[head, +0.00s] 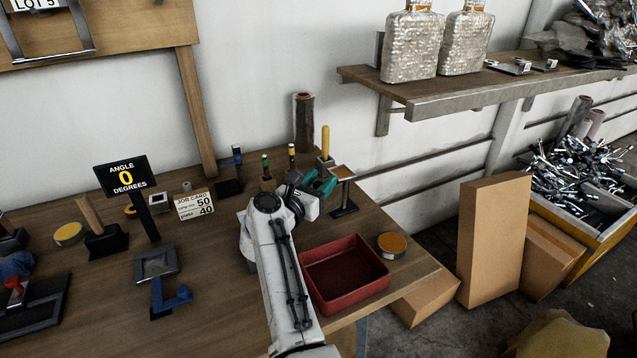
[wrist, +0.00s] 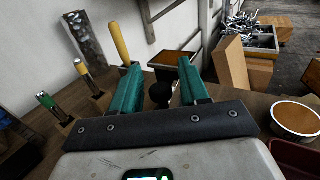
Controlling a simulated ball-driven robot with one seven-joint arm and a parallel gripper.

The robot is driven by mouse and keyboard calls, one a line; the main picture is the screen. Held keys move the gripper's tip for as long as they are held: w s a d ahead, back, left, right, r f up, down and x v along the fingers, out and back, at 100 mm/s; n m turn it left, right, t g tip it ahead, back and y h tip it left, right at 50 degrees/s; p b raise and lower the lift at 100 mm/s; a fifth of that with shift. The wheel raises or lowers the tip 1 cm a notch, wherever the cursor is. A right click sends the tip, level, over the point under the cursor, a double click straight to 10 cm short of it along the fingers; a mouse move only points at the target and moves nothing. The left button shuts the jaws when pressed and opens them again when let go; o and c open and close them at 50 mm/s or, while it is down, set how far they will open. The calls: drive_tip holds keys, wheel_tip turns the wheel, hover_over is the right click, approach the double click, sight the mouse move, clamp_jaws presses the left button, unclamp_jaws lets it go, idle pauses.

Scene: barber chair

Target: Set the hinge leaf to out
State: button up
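No part is marked as the hinge leaf, and I cannot tell for sure which one it is. A blue angled piece (head: 172,299) lies on the bench by a grey square frame (head: 155,263). A black sign (head: 122,177) behind them reads "ANGLE 0 DEGREES". My gripper (head: 320,186) is far to their right, above the back right of the bench. Its teal fingers are apart and empty in the wrist view (wrist: 160,82). A black rounded knob (wrist: 160,95) shows between them, apart from both. A small brown-topped stand (head: 342,172) is just beyond my gripper.
A red tray (head: 345,273) and a round orange-topped tin (head: 392,245) are by the bench's right edge. A yellow-handled tool (head: 325,142) stands behind my gripper. A job card (head: 194,204) and a wooden-handled tool (head: 89,213) are left. The bench left of the arm has clear patches.

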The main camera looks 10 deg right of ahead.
drive_tip(key=shift+s+a+f, duration=0.15)
drive_tip(key=shift+s+a, duration=0.25)
drive_tip(key=shift+a, duration=0.1)
drive_tip(key=v, duration=0.9)
drive_tip(key=shift+s+a, duration=0.15)
drive_tip(key=shift+s, duration=0.15)
drive_tip(key=shift+s+a, duration=0.1)
